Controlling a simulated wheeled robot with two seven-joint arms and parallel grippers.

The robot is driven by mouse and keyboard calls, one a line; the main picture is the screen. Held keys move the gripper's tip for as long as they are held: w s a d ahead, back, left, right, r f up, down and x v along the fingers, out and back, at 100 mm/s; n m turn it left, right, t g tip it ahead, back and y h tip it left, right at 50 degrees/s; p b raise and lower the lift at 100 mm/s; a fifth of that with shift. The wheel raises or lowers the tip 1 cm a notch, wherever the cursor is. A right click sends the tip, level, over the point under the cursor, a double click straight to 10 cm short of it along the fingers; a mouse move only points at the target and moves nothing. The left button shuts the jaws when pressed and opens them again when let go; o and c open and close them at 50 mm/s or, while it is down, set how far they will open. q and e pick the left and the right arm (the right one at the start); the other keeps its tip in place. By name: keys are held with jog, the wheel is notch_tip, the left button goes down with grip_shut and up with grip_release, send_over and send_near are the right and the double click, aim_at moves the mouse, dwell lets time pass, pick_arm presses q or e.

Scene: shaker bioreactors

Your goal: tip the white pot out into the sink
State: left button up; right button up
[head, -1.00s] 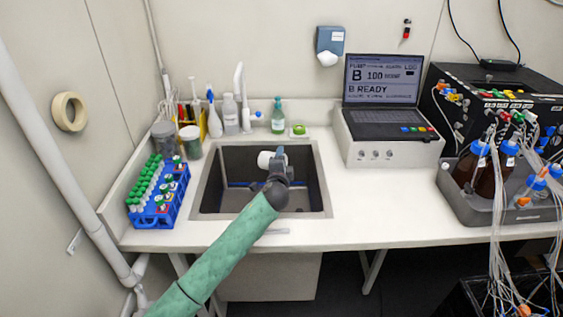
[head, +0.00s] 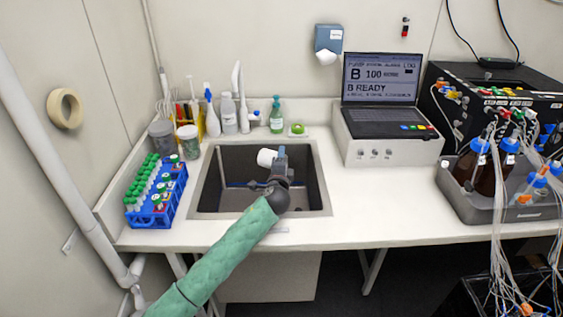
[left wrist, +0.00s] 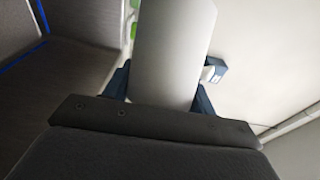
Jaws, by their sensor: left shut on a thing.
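The white pot (head: 266,158) is held over the dark sink (head: 224,172). It lies tilted on its side in the head view, its end facing left. My left gripper (head: 281,160) is shut on it. In the left wrist view the pot (left wrist: 172,55) stands between the two blue fingers (left wrist: 160,88) and fills the middle. The pot's mouth and anything inside it are hidden from me. My right gripper is not in view.
A blue rack (head: 157,199) of green-capped tubes stands left of the sink. Jars (head: 189,141), bottles (head: 229,114) and a green soap dispenser (head: 277,115) line the back. A laptop (head: 381,85) sits on a white instrument at the right. The counter right of the sink is clear.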

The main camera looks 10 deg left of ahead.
pick_arm(q)
jog(key=shift+d+m, duration=0.1)
jog(key=shift+m, duration=0.2)
jog(key=shift+b, duration=0.35)
jog(key=shift+d+m+t, duration=0.1)
jog(key=shift+m+t, duration=0.2)
jog(key=shift+m, duration=0.4)
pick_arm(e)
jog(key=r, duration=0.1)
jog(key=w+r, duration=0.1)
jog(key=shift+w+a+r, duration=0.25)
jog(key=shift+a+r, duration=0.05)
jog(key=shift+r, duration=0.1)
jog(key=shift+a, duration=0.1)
